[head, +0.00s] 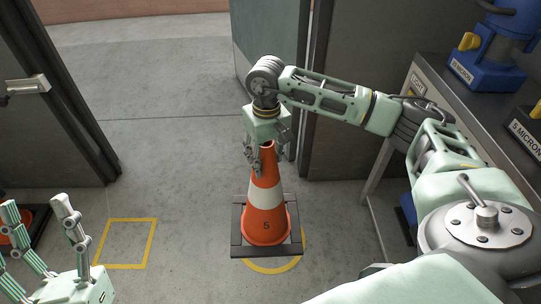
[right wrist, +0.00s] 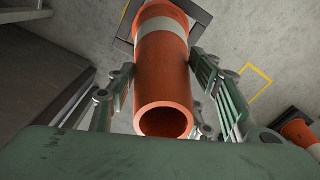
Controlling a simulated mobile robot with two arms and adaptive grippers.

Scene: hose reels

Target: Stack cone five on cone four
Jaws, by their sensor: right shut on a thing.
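Cone five (head: 266,222), orange with a white band, a "5" and a black square base, stands upright near the middle of the head view. My right gripper (head: 265,152) is shut on its upper part from above. In the right wrist view the cone's open top (right wrist: 164,121) lies between the fingers. I cannot tell whether its base touches the floor. Another orange cone (head: 8,232) is partly hidden behind my left gripper (head: 38,210), and an orange cone also shows at the right of the wrist view (right wrist: 297,130). Its number cannot be read. My left gripper is open and empty.
A yellow circle (head: 273,266) shows partly under cone five's base. An empty yellow square (head: 125,244) is marked on the floor to its left. A bench (head: 445,95) with blue filter units (head: 490,70) stands at right. Dark door panels (head: 45,110) flank the opening.

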